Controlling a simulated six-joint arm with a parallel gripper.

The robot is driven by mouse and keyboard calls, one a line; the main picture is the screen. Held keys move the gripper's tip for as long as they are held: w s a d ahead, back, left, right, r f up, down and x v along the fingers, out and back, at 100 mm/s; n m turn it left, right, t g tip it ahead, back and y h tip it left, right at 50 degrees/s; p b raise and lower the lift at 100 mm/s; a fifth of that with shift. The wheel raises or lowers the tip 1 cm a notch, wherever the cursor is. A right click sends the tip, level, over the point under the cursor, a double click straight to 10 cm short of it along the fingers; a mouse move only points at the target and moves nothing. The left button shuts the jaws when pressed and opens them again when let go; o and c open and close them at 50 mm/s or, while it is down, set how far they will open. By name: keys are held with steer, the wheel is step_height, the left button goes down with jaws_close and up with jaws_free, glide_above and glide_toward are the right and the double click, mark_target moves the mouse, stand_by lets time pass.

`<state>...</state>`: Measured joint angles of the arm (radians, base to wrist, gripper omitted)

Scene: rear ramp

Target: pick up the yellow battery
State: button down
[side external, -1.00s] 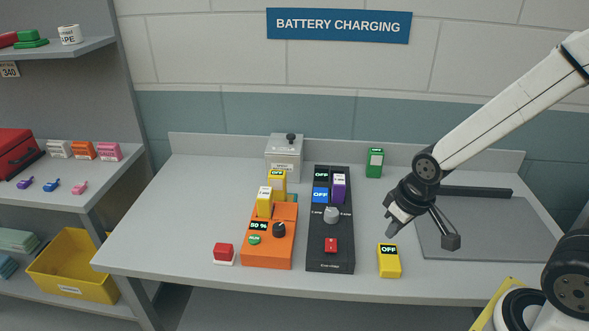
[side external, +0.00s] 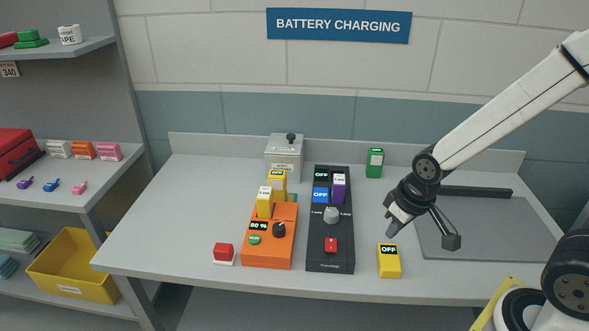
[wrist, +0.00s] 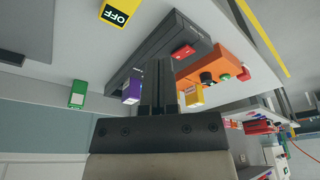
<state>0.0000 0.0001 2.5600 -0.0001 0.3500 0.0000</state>
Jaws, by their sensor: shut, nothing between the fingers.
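A yellow block (side external: 265,203) stands upright in the orange charger, with another yellow block (side external: 277,179) just behind it. One yellow block also shows at the orange charger in the wrist view (wrist: 193,95). A separate yellow box marked OFF (side external: 389,265) lies near the table's front edge, and it shows at the top of the wrist view (wrist: 115,14). Which one is the battery I cannot tell for sure. My gripper (side external: 391,231) is shut and empty above the table, behind the OFF box and right of the black charger. Its closed fingers (wrist: 158,67) show in the wrist view.
The orange charger (side external: 268,250) and black charger (side external: 316,255) stand side by side. The black one holds a purple block (side external: 338,188). A grey lidded box (side external: 284,158), a green box (side external: 374,163) and a red button (side external: 223,251) stand around them. The table's left side is clear.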

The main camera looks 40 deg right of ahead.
jaws_free()
stand_by(0.3)
steer(key=shift+w, duration=0.1)
steer(key=n+y, duration=0.3)
steer(key=n, duration=0.6)
glide_toward(266, 193)
steer(key=shift+t, duration=0.3)
steer(key=x, duration=0.5)
steer(key=shift+s+f, duration=0.2)
steer(key=shift+s, duration=0.1)
steer(key=shift+f, duration=0.1)
steer(key=shift+x, duration=1.2)
